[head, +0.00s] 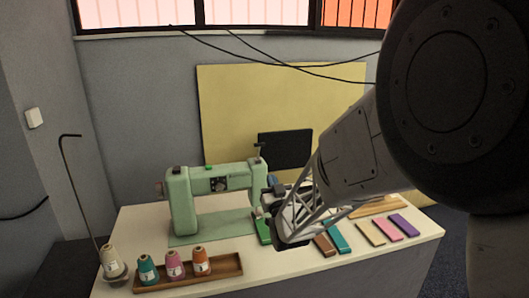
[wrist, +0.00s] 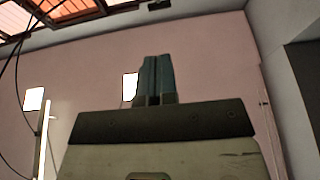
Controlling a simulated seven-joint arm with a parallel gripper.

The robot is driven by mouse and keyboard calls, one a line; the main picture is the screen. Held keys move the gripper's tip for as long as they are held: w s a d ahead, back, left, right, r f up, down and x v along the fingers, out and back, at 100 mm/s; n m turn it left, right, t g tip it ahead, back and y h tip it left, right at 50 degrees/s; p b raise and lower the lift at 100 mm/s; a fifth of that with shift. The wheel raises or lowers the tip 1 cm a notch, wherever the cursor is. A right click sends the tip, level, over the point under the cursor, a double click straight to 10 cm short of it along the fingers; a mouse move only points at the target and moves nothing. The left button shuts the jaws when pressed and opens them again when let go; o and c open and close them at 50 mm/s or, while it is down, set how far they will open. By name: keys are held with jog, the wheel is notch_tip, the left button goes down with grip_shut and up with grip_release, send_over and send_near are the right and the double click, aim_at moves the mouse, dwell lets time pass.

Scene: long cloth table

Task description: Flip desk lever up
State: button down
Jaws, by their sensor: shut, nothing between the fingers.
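I cannot make out a desk lever for certain in either view; the arm covers part of the table's middle. My gripper (wrist: 154,60) is shut and empty in the wrist view, its two blue-grey fingers side by side against a pinkish wall. In the head view my gripper end is low over the table, just right of a pale green sewing machine (head: 180,205). The fingertips and whatever lies behind the arm are hard to see there.
The white table (head: 130,225) holds a wooden tray (head: 222,266) with several thread cones at the front left. Flat colored pieces, including a purple one (head: 404,225), lie at the right. A black panel (head: 285,149) stands behind, before a yellow board (head: 225,105).

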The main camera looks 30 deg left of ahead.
aim_at(260, 145)
jog(key=shift+w, duration=0.1)
jog(key=x, duration=1.3)
jog(key=shift+w+a+r, duration=0.15)
jog(key=shift+w+a, duration=0.1)
jog(key=shift+w+a+r, duration=0.1)
jog(key=shift+r, duration=0.05)
dwell(0.5)
jog(key=shift+w+a+r+g+h, duration=0.2)
jog(key=shift+r+g+h, duration=0.1)
jog(key=shift+g+h, duration=0.1)
jog(key=shift+w+a+r, duration=0.2)
jog(key=shift+w+a, duration=0.05)
jog(key=r+v, duration=0.1)
jog(key=v, duration=1.3)
jog(key=shift+r, duration=0.25)
dwell(0.3)
